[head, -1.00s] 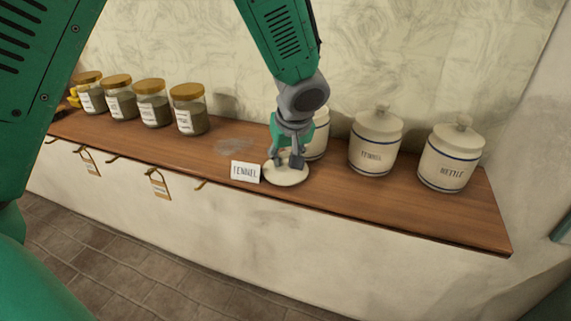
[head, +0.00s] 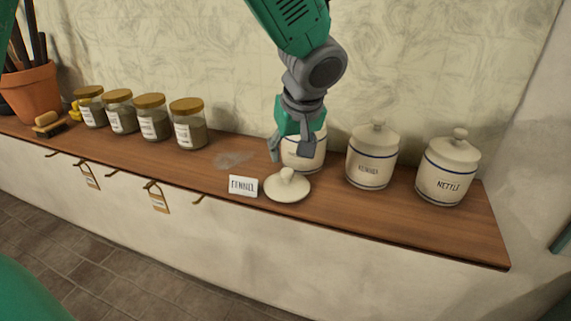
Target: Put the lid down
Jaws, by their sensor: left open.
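The cream lid (head: 288,188) lies flat on the wooden shelf, knob up, just right of the small white card reading "FENNEL" (head: 243,186). My left gripper (head: 290,152) is open and empty, above and slightly behind the lid, apart from it. A cream jar (head: 306,159) stands right behind the gripper, which hides part of it, including most of its top. My right gripper is not in view.
Two lidded cream jars stand to the right, a middle one (head: 371,163) and one marked "NETTLE" (head: 446,172). Several glass jars with brown lids (head: 189,128) stand left, with a brush (head: 48,123) and a terracotta pot (head: 32,92) beyond. The shelf's front edge is close to the lid.

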